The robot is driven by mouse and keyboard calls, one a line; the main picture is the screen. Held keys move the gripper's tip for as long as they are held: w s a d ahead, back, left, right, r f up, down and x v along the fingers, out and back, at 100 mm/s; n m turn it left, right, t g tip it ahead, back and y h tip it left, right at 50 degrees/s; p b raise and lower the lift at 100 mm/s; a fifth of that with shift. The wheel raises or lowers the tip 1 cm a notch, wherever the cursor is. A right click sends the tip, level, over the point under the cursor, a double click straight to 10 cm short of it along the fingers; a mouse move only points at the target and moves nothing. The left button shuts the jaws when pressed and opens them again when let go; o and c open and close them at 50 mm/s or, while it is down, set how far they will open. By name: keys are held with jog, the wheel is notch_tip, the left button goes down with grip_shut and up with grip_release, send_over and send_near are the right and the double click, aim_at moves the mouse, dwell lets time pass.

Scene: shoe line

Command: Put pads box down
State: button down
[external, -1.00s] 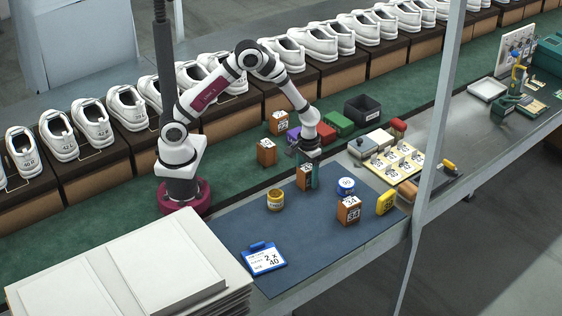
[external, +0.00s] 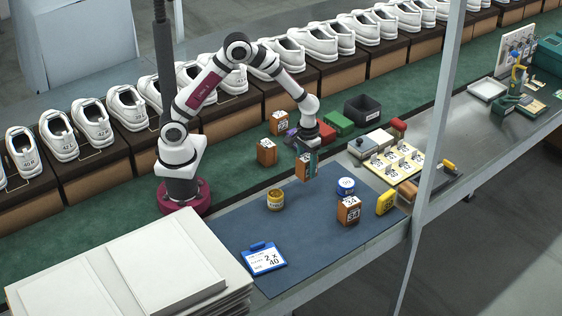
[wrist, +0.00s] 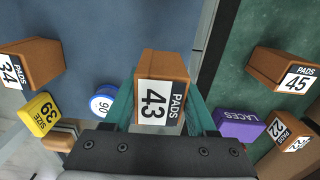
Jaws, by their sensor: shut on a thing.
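My gripper (external: 307,160) is shut on a brown pads box (external: 303,168) marked 43. In the wrist view the box (wrist: 158,88) sits between the two teal fingers, its label facing the camera. In the external view the held box appears raised near the far edge of the blue mat (external: 300,235); the exact gap below it is hard to tell. Other pads boxes are a 34 box (external: 348,210) on the mat, also in the wrist view (wrist: 32,62), a 45 box (wrist: 283,68) and a 22 box (wrist: 286,130) on the green surface.
A blue 90 tin (external: 345,186), a yellow size 39 block (external: 386,202) and a gold tin (external: 275,199) stand on the mat. A purple laces box (wrist: 238,125) is close by in the wrist view. A clipboard (external: 264,258) lies at the front; mid-mat is clear.

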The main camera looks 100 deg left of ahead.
jog(key=s+d+r, duration=0.2)
jog(key=d+r, duration=0.4)
jog(key=d, duration=0.4)
jog(key=s+a+n, duration=0.4)
jog(key=a+n, duration=0.2)
jog(key=a, duration=0.1)
jog(key=s+a+n, duration=0.4)
jog(key=a+n, duration=0.1)
jog(key=a, duration=0.2)
jog(key=s+a+n, duration=0.5)
jog(key=a+n, duration=0.1)
jog(key=a, duration=0.2)
jog(key=shift+n, duration=0.3)
jog(key=s+a+f, duration=0.2)
jog(key=a, duration=0.1)
jog(key=s+a+f, duration=0.2)
jog(key=a, duration=0.1)
jog(key=s+a+f, duration=0.2)
jog(key=a, duration=0.1)
jog(key=shift+s+a+f, duration=0.25)
jog(key=shift+s+f, duration=0.1)
notch_tip(320, 180, down, 4)
jog(key=shift+a+f, duration=0.1)
jog(key=shift+a, duration=0.05)
